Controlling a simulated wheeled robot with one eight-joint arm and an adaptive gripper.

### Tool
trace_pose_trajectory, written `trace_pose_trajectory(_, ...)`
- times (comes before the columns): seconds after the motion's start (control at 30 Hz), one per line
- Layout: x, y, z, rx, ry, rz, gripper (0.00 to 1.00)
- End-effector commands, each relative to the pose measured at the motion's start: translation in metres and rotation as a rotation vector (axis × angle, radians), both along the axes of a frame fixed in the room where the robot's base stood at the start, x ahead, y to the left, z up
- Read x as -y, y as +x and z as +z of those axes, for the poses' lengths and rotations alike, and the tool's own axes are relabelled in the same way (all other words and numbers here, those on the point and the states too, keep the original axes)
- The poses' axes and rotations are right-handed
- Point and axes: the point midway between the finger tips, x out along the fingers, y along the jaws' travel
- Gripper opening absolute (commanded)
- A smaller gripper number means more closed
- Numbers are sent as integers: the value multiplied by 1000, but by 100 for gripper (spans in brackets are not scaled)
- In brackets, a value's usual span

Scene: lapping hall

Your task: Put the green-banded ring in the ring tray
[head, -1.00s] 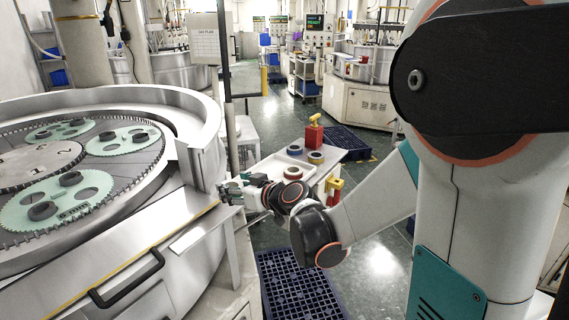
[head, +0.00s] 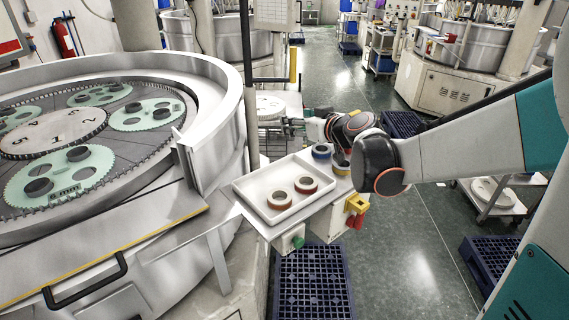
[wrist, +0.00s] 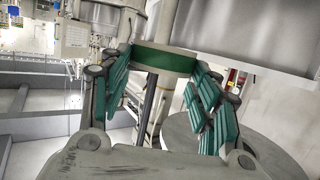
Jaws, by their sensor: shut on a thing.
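The green-banded ring (wrist: 166,62) shows in the wrist view, pale with a green band around its side. My gripper (wrist: 160,70) is shut on it, with the teal finger pads on either side. In the head view my gripper (head: 296,121) is beyond the white tray (head: 247,189), above the far side of the stand; the held ring cannot be made out there.
A blue-banded ring (head: 321,152) stands right behind the tray, with another ring partly hidden by my arm. The lapping machine (head: 215,160) rises close on the left. A yellow-and-red object (head: 356,206) hangs at the stand's right side.

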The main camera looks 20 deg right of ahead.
Motion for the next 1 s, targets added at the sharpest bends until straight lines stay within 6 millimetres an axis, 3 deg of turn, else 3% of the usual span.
trace_pose_trajectory(0.1,0,1,-34,0,0,0,21)
trace_pose_trajectory(0.4,0,1,-102,0,0,0,21)
trace_pose_trajectory(0.77,0,1,-131,0,0,0,21)
trace_pose_trajectory(1.0,0,1,-163,1,0,0,21)
